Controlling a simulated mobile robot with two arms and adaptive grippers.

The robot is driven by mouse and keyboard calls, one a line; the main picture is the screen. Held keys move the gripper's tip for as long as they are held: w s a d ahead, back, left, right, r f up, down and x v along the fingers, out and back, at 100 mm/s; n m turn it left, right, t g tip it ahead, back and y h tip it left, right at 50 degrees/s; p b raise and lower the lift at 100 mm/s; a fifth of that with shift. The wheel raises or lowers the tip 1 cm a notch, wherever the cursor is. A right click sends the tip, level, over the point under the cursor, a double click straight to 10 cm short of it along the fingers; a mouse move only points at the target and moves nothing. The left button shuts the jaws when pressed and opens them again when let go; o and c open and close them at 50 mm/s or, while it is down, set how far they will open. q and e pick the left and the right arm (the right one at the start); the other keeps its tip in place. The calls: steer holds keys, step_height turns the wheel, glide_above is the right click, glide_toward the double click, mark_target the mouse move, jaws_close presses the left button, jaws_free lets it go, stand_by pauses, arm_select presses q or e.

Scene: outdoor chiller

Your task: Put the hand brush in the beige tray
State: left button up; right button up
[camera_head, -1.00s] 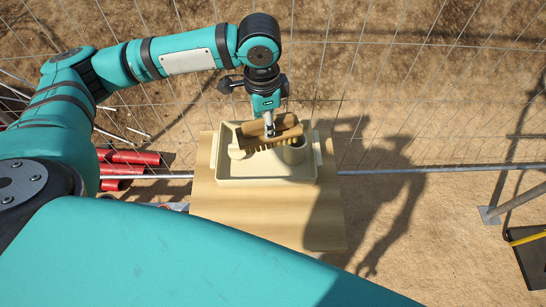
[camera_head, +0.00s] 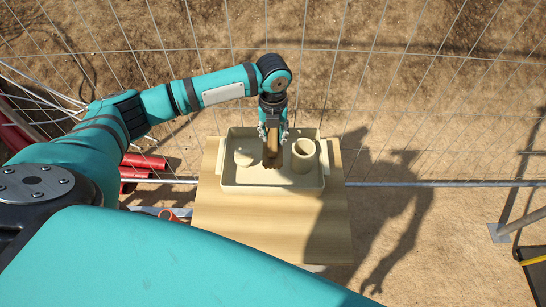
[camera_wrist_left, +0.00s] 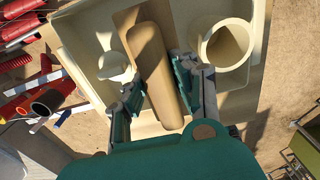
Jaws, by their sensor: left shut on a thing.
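The hand brush, with its brown wooden body (camera_head: 272,152), is at the middle of the beige tray (camera_head: 228,182), between two pale items. It points toward the near side of the tray in the head view. My left gripper (camera_head: 273,133) comes down from above and is shut on the brush. In the left wrist view, the brush (camera_wrist_left: 152,62) runs lengthwise between the two fingers (camera_wrist_left: 160,82). Its bristles are hidden below. I cannot tell whether it touches the tray floor. My right gripper is not in view.
A beige hollow cylinder (camera_head: 304,156) stands on the tray's right side, and a small pale rounded item (camera_head: 245,155) on its left. The tray rests on a wooden table (camera_head: 270,220), bare at the front. A wire fence stands behind. Red tubes (camera_head: 145,161) lie at the left.

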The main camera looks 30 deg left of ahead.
arm_select(q)
step_height(320, 180, down, 7)
steer(key=shift+f+p, duration=0.1)
steer(key=shift+p, duration=0.3)
steer(key=shift+f, duration=0.35)
steer(key=shift+f, duration=0.1)
steer(key=o, duration=1)
step_height(320, 180, up, 12)
steer(key=shift+r+b, duration=0.15)
steer(key=shift+b, duration=0.7)
